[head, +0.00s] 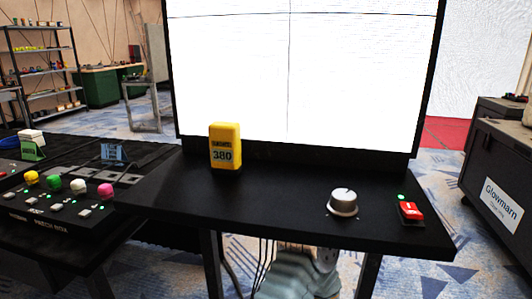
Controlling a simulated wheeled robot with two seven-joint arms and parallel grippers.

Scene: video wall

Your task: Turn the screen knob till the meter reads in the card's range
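The knob (343,201) is a silver-white round dial on the right half of the black desk shelf below the big screen (300,70). A small mark shows near its top. The yellow meter (225,148) stands upright at the left of the shelf, and its display reads 380. A small blue card (113,152) stands on the black table at left, and its writing is too small to read. I cannot tell whether it is the range card. The screen is white with thin dark crossing lines. Neither gripper is in view.
A red rocker switch (411,211) with a green light sits right of the knob. A button box (60,205) with coloured knobs is at left. A dark case (497,170) stands at far right. The shelf is bare between meter and knob. Cables hang below it.

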